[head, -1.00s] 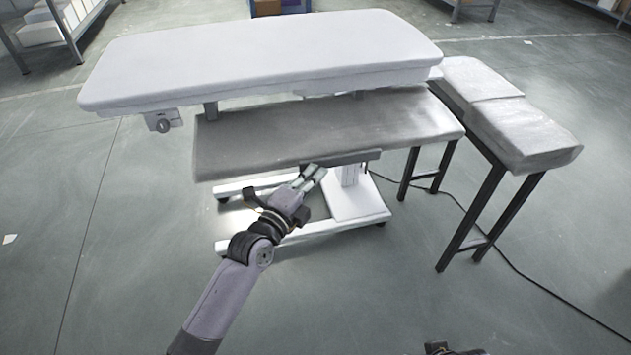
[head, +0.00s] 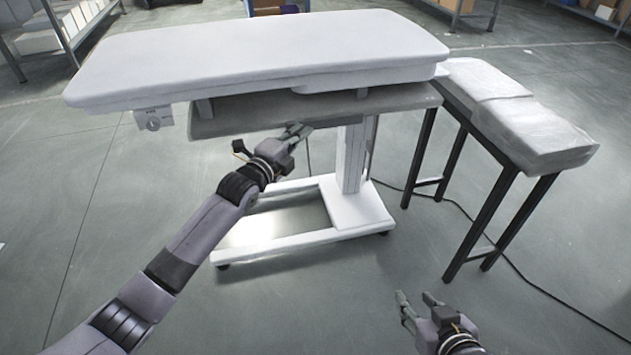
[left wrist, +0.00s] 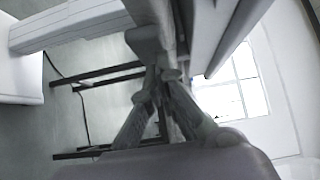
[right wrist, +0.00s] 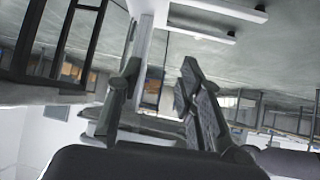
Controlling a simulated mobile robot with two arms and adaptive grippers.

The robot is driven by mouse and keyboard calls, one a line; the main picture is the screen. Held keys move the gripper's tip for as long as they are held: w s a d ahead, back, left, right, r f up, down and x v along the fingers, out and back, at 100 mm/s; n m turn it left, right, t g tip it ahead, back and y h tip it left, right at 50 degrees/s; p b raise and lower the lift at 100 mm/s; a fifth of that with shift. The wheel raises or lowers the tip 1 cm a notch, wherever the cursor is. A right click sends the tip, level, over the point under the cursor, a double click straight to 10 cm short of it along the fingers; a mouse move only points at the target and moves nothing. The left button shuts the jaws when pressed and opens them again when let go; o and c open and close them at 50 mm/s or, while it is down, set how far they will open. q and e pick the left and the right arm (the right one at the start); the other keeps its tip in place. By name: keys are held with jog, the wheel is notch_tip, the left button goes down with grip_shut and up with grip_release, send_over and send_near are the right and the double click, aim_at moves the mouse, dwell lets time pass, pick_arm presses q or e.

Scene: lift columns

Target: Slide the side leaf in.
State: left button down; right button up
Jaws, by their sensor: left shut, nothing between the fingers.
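The side leaf (head: 228,117) is a grey panel under the white top (head: 260,55) of the lift column table. A strip of it shows below the top's front edge; the rest is hidden beneath. A darker bar (head: 330,122) runs along its front edge. My left gripper (head: 298,130) is at that front edge, by the bar, with its fingers shut and empty; whether it touches the leaf is unclear. In the left wrist view its fingertips (left wrist: 158,75) meet close against an edge. My right gripper (head: 415,303) is open and empty above the floor, away from the table.
A grey side bench (head: 520,125) on dark legs (head: 490,215) stands close to the right of the leaf. The white column (head: 353,155) and base (head: 300,233) are below. A black cable (head: 500,270) crosses the floor. The front floor is clear.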

pick_arm(q)
jog(key=shift+w+a, duration=0.3)
jog(key=shift+w, duration=0.3)
pick_arm(e)
jog(key=shift+w+a+r+t, duration=0.3)
jog(key=shift+w+r, duration=0.1)
jog(key=shift+w, duration=0.1)
jog(key=shift+w+a+r+t, duration=0.15)
jog(key=shift+w+r+t, duration=0.2)
jog(key=shift+w, duration=0.1)
pick_arm(q)
jog(key=shift+r, duration=0.1)
